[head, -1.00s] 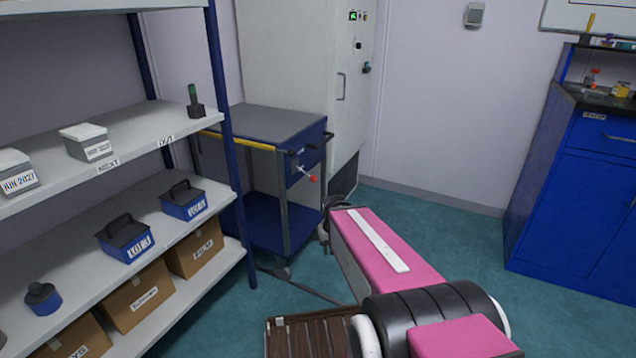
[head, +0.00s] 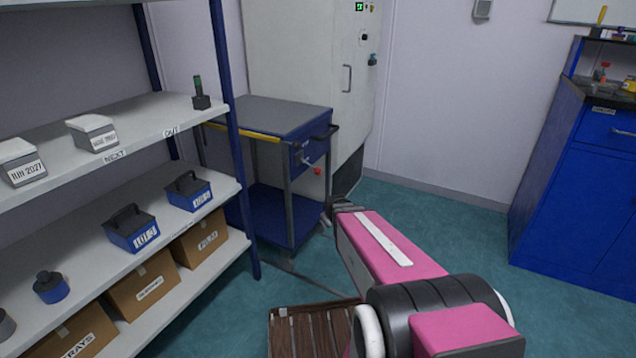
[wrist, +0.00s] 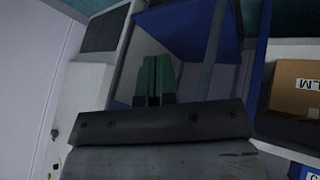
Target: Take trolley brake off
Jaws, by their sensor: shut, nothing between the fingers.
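The trolley (head: 278,116) has a grey top, blue sides, a yellow bar and a black handle. It stands between the shelf rack and a tall white cabinet. A small lever with a red knob (head: 317,171) is on its right end; I cannot tell whether it is the brake. My gripper (head: 340,205) is low by the trolley's right end, beyond my pink arm, and looks small and dark there. In the wrist view, its green fingers (wrist: 154,75) are together with nothing between them. Behind them is the trolley's blue lower part (wrist: 195,35). The red knob is not visible there.
The shelf rack (head: 150,124) at left holds blue caddies and cardboard boxes. The white cabinet (head: 305,55) stands behind the trolley. A blue bench (head: 570,190) is at right. A brown slatted pallet (head: 310,335) lies on the floor in front. Green floor is clear between trolley and bench.

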